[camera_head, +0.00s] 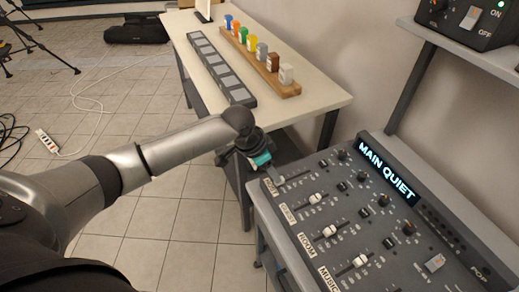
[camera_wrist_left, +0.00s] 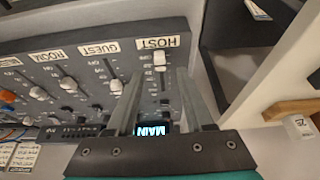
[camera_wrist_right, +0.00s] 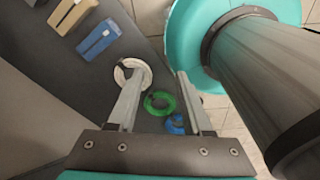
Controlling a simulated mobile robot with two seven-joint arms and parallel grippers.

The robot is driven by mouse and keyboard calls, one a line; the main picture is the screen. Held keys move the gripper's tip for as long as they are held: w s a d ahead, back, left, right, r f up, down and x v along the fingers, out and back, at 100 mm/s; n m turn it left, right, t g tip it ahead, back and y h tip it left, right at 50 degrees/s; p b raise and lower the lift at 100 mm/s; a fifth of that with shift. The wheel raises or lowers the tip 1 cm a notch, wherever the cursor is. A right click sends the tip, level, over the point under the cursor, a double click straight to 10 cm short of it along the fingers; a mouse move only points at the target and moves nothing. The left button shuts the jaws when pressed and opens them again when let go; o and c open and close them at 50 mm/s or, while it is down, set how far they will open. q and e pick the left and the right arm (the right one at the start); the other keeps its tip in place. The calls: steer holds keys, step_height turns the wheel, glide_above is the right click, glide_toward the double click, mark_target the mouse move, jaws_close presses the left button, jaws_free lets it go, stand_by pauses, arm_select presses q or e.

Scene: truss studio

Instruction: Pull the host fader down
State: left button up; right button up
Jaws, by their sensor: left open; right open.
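The grey mixing desk (camera_head: 385,215) carries a row of faders labelled HOST, GUEST, ROOM and MUSIC, with a lit screen (camera_head: 386,170) reading MAIN QUIET. The host fader's pale cap (camera_wrist_left: 160,60) sits close to its HOST label (camera_wrist_left: 157,42), nearer its label than the guest cap (camera_wrist_left: 116,87). My left gripper (camera_head: 276,177) is over the host end of the desk and partly hides that fader in the head view. In the left wrist view my left gripper (camera_wrist_left: 160,76) is open, with the host cap between its fingertips; contact cannot be told. My right gripper (camera_wrist_right: 158,76) is open and empty.
Guest (camera_head: 315,198), room (camera_head: 329,231) and music (camera_head: 360,260) faders lie beside the host one. A pale table (camera_head: 320,92) holds a wooden rack (camera_head: 262,65) of colored items behind the desk. A shelf with a grey box (camera_head: 470,18) overhangs at right.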

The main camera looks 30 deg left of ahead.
arm_select(q)
steer(key=p+v, duration=0.1)
steer(key=v, duration=0.9)
steer(key=shift+s+d+f, duration=0.1)
